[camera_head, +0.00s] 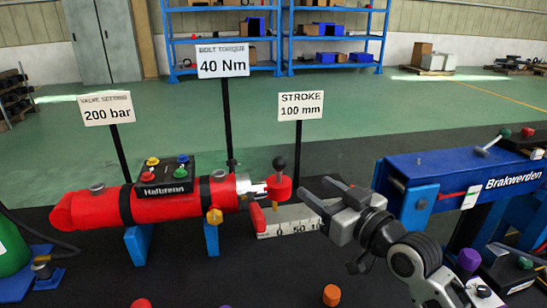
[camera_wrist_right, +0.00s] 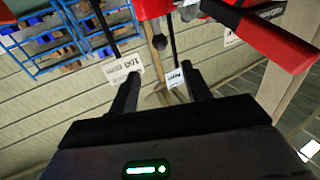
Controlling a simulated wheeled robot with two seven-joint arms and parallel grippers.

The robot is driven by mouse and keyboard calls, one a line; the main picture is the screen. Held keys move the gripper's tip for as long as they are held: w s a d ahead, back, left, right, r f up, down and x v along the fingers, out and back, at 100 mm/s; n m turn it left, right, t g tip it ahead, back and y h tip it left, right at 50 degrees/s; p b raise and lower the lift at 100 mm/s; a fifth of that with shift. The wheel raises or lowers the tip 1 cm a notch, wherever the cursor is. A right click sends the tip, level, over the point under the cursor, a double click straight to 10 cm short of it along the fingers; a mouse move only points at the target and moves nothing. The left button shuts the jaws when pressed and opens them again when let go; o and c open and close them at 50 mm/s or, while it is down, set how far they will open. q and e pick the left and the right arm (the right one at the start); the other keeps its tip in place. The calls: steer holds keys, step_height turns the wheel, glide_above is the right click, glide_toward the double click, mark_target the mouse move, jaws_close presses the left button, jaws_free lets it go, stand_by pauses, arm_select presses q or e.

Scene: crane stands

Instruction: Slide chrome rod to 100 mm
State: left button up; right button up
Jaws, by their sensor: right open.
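The red cylinder (camera_head: 150,203) lies on blue supports at the left in the head view. A short length of chrome rod (camera_head: 257,188) shows at its right end, leading to a red rod end (camera_head: 279,188) with a black ball knob (camera_head: 279,163) standing on top. A white scale (camera_head: 290,229) marked 0 and 50 lies below; its right part is hidden by my gripper. My right gripper (camera_head: 316,189) is open, right of the rod end, fingers pointing at it, apparently apart from it. Its open fingers (camera_wrist_right: 160,69) also show in the right wrist view. My left gripper is out of view.
The sign (camera_head: 300,106) behind reads STROKE 100 mm. Other signs show 40 Nm (camera_head: 222,61) and 200 bar (camera_head: 107,108). A blue Brakwerden unit (camera_head: 460,180) stands close at the right. Coloured caps, one orange (camera_head: 332,295), lie at the front.

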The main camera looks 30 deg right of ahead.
mark_target(283, 165)
steer(key=w, duration=0.4)
steer(key=w+a, duration=0.1)
steer(key=w, duration=0.4)
steer(key=w+a+p, duration=0.1)
steer(key=w, duration=0.3)
steer(key=shift+w, duration=0.3)
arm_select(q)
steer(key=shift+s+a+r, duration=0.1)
